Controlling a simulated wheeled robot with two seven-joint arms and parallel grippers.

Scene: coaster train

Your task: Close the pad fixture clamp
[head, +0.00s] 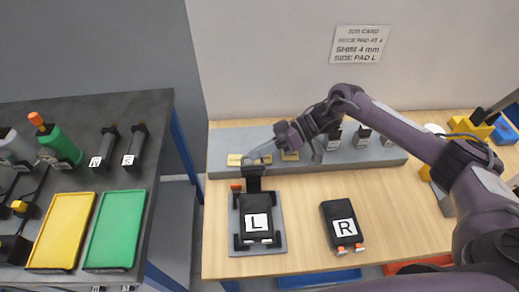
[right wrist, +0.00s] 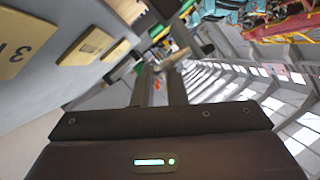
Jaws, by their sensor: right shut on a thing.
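The pad fixture (head: 278,242) is a grey plate on the wooden table, holding a black pad marked L (head: 257,224). Its black clamp (head: 253,183) stands up at the plate's far end, with an orange knob (head: 236,187) at its left. My right gripper (head: 257,155) is above and behind the clamp's upper end, in front of the grey rack. In the right wrist view its fingers (right wrist: 157,84) are close together, with a small orange piece showing between them. It is shut on what seems to be the clamp's handle; the contact is small and partly hidden. My left gripper is out of view.
A black block marked R (head: 343,227) lies right of the fixture. The grey rack (head: 385,157) with labelled pieces runs along the back. A dark table (head: 130,183) with yellow (head: 62,231) and green (head: 115,231) trays stands left, across a gap. Bare wood lies right of R.

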